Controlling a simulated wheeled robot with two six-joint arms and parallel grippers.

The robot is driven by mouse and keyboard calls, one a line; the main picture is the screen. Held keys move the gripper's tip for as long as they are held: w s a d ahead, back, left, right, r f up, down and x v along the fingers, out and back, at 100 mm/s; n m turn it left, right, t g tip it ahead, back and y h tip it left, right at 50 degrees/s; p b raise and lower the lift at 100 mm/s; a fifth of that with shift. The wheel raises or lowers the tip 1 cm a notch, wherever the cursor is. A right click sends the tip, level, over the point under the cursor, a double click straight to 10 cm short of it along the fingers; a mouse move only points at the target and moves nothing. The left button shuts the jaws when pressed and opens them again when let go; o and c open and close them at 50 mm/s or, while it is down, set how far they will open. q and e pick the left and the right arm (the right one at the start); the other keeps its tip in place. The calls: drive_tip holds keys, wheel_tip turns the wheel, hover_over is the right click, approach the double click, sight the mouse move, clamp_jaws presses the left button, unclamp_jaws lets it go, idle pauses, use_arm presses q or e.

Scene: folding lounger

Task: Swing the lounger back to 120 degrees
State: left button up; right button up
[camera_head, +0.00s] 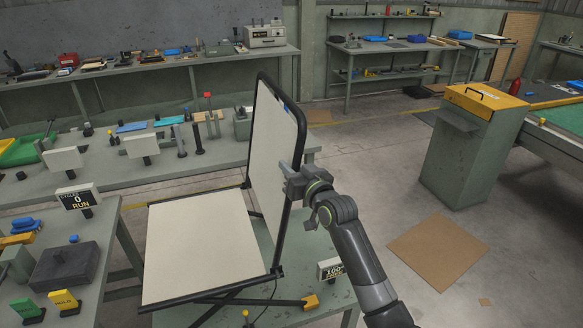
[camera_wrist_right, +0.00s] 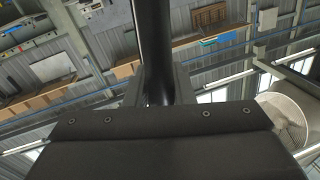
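The folding lounger has a flat cream seat (camera_head: 205,245) and a cream back panel (camera_head: 268,145) in a black tube frame. The back stands nearly upright, leaning slightly away from the seat. My right gripper (camera_head: 291,181) is at the right side tube of the back, about halfway up. In the right wrist view the dark tube (camera_wrist_right: 153,45) runs down between the fingers, which appear shut around it. A small display (camera_head: 330,268) near the lounger's hinge seems to read 100. My left gripper is not in view.
The lounger stands on a grey-green table (camera_head: 325,308). A counter sign (camera_head: 78,197) showing 0 and RUN stands at left. A bench with fixtures (camera_head: 110,180) lies behind. A yellow-topped cabinet (camera_head: 465,150) stands at right, with open floor and a brown mat (camera_head: 437,250) before it.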

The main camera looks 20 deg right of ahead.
clamp_jaws()
drive_tip(key=shift+f, duration=0.1)
drive_tip(key=d+f+m+b, duration=0.4)
drive_tip(key=d+b, duration=0.3)
drive_tip(key=d, duration=0.5)
drive_tip(key=shift+w+t, duration=0.2)
drive_tip(key=shift+t, duration=0.2)
drive_tip(key=shift+f, duration=0.1)
drive_tip(key=o, duration=0.7)
unclamp_jaws()
drive_tip(key=shift+a, duration=0.1)
drive_tip(key=shift+c, duration=0.2)
drive_tip(key=p+v, duration=0.1)
drive_tip(key=v, duration=1.6)
drive_tip(key=shift+s, duration=0.2)
